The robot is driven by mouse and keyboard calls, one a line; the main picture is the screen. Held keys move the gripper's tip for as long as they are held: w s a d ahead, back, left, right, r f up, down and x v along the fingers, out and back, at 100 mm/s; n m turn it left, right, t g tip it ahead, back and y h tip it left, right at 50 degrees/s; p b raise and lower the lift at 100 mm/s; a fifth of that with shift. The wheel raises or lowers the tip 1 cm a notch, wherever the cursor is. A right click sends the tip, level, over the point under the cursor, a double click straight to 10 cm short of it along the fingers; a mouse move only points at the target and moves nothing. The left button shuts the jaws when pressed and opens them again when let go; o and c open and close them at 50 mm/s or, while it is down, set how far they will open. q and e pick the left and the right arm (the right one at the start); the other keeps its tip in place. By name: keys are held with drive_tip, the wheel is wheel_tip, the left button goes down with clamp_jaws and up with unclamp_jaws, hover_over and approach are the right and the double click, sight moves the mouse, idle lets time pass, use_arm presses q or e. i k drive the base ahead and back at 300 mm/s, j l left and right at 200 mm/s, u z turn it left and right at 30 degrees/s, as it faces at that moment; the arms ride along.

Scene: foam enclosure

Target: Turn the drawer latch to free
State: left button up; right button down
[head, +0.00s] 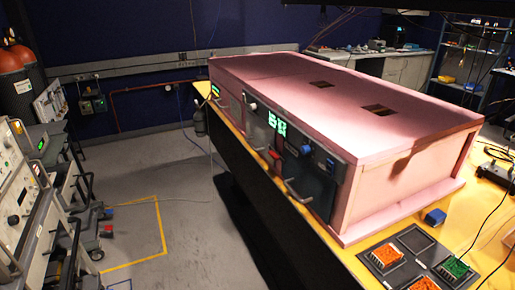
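The pink foam enclosure (350,90) stands on a long yellow-topped bench. Dark grey front panels (312,178) are set into its long side, with green lit displays (277,125). A curved metal handle (297,192) sits low on the nearer panel, and another handle (221,103) is farther left. A red part (274,153), a blue part (330,163) and a pale round knob (253,106) stick out of the panels. I cannot tell which of these is the drawer latch or how it is turned. Neither of my grippers is in view.
Instrument carts (30,200) stand at left. The grey floor (150,185) between them and the bench is mostly clear.

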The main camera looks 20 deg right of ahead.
sight(275, 156)
drive_tip(key=j+z, duration=0.15)
drive_tip(key=z, duration=1)
